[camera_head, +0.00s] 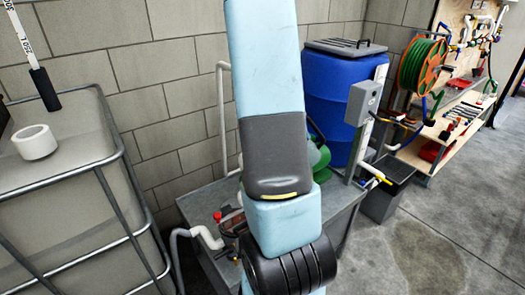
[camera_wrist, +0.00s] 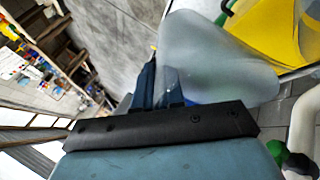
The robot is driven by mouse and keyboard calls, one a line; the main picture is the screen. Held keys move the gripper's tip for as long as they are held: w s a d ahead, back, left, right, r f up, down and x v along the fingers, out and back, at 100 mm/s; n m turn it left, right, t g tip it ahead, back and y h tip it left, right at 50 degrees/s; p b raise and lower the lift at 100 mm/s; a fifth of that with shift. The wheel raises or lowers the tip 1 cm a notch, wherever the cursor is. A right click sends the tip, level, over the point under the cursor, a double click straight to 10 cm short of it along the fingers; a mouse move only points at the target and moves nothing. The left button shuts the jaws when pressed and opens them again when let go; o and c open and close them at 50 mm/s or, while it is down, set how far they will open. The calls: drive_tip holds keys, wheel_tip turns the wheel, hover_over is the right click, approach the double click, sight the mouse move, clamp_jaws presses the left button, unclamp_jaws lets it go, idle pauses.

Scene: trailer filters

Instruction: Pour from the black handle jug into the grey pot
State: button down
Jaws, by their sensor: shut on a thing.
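My gripper (camera_wrist: 162,80) shows in the wrist view, with its blue fingers close together against a pale, translucent vessel (camera_wrist: 220,50). I take this vessel for the black handle jug, and the gripper is shut on it. The vessel looks tilted in the wrist view, and its handle is hidden or too blurred to make out. Its contents cannot be told. In the head view my arm covers the gripper and the jug. I cannot pick out the grey pot in either view.
In the head view, a grey metal bench (camera_head: 342,212) stands behind my arm, with a green object (camera_head: 319,157) partly hidden on it. A blue barrel (camera_head: 338,100) stands behind. A caged tank (camera_head: 55,190) bearing a white roll (camera_head: 35,142) is at left.

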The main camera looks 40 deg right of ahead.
drive_tip(key=shift+w+a+r+g+h+p, duration=0.25)
drive_tip(key=shift+a+r+g+h+p, duration=0.15)
drive_tip(key=shift+r+h, duration=0.25)
idle(1.1)
drive_tip(key=shift+w+a+g+h+p, duration=0.2)
drive_tip(key=shift+g+h+p, duration=0.3)
drive_tip(key=shift+h, duration=0.25)
idle(2.1)
drive_tip(key=shift+w+a+r+g+h+p, duration=0.1)
drive_tip(key=shift+a+r+g+h+p, duration=0.2)
drive_tip(key=shift+r+h+p, duration=0.25)
idle(2.7)
drive_tip(key=shift+d, duration=0.1)
